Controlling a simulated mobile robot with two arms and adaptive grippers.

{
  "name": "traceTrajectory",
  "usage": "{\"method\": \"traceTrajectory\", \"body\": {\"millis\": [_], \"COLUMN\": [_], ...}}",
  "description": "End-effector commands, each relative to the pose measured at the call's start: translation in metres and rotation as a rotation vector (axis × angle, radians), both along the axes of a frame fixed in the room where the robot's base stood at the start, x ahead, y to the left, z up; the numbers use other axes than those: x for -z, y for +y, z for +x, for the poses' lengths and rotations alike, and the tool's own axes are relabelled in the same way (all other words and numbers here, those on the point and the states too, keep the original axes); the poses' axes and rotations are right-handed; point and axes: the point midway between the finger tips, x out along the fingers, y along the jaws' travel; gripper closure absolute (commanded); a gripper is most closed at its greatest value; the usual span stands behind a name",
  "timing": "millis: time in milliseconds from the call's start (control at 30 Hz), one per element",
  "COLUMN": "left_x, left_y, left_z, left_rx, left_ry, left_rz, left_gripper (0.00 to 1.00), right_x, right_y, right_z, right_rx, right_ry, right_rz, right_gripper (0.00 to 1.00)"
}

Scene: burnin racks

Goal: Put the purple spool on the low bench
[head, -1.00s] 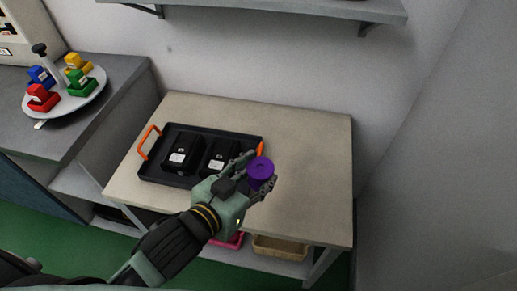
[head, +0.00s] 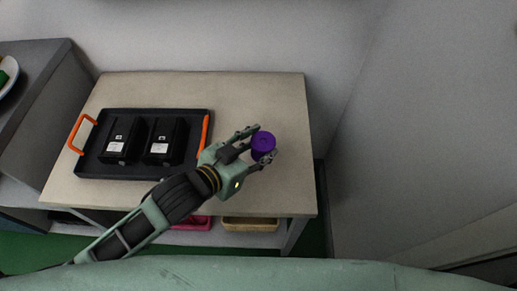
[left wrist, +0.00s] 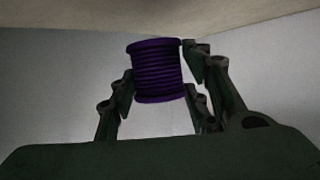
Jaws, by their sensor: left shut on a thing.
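The purple spool (head: 263,143) is between the fingers of my left gripper (head: 263,146), which is shut on it. In the head view the spool shows over the right part of the low bench (head: 255,95), a beige-topped table. In the left wrist view the ribbed spool (left wrist: 157,72) stands roughly upright between the dark fingers of the left gripper (left wrist: 160,85). I cannot tell the exact gap between spool and bench top. My right gripper is not in view.
A black tray (head: 140,173) with orange handles (head: 79,134) lies on the bench's left part and holds two black boxes (head: 124,139). A pink bin (head: 196,223) and a tan bin (head: 250,224) are underneath. The bench's back right is clear; a wall stands behind.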

Motion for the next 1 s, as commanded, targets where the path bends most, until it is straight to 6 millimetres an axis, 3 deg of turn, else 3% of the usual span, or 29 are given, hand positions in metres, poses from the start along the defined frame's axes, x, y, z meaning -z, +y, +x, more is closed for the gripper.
{"method": "traceTrajectory", "body": {"millis": [100, 233, 533, 967, 1000], "left_x": [0.01, 0.016, 0.054, 0.061, 0.06], "left_y": [-0.003, -0.005, -0.005, -0.005, -0.005], "left_z": [0.019, 0.028, 0.028, 0.028, 0.028], "left_rx": [0.0, 0.001, 0.0, 0.0, 0.0], "left_ry": [-0.002, -0.003, 0.001, -0.002, -0.001], "left_rz": [0.0, -0.001, -0.001, -0.001, -0.001], "left_gripper": [0.87, 0.87, 0.87, 0.87, 0.53], "right_x": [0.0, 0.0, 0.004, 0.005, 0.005], "right_y": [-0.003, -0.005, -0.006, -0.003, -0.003], "right_z": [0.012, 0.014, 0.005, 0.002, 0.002], "right_rx": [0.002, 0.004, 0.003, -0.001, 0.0], "right_ry": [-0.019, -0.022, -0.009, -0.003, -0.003], "right_rz": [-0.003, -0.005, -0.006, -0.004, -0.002], "right_gripper": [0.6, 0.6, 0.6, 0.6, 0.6]}}
